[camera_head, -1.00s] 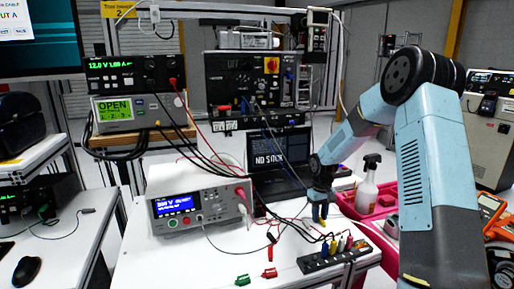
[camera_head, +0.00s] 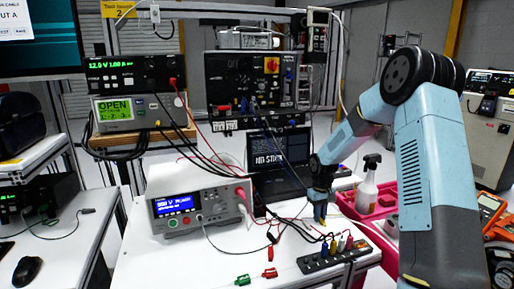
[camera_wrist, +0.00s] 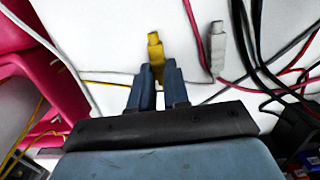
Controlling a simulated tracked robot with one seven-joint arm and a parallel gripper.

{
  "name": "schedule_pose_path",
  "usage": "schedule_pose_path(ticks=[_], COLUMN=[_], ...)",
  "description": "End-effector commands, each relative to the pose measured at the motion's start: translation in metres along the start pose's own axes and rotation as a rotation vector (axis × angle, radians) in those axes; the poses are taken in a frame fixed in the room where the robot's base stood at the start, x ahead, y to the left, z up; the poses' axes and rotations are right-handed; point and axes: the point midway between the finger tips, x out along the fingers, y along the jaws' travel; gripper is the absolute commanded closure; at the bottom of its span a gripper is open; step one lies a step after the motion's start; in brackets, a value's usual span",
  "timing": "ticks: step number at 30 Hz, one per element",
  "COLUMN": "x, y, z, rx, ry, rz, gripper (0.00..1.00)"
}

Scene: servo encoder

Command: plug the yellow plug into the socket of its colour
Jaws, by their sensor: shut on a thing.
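My gripper (camera_wrist: 158,88) is shut on the yellow plug (camera_wrist: 155,48), which sticks out past the fingertips in the wrist view. In the head view my gripper (camera_head: 319,212) points down above the white table, behind the black socket strip (camera_head: 318,266) and apart from it. Only a little yellow shows at its fingertips there. Upright blue (camera_head: 324,249), yellow (camera_head: 333,246), pale and red pieces stand along the strip's back edge. Whether these are plugs or sockets is too small to tell.
A grey-white plug (camera_wrist: 217,50) with cable lies right of the yellow plug in the wrist view. Red and black cables run nearby. A meter (camera_head: 178,206) stands left, a laptop (camera_head: 273,160) behind, and a pink bin (camera_head: 362,210) right. Green and red clips lie at the table front.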

Motion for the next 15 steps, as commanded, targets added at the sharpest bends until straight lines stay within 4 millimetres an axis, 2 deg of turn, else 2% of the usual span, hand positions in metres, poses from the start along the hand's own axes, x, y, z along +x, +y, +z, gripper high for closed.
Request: schedule_pose_path(ticks=[15], x=[-0.029], y=[0.0], z=[0.002], rx=[0.0], ry=[0.002], rz=[0.001], gripper=[1.0])
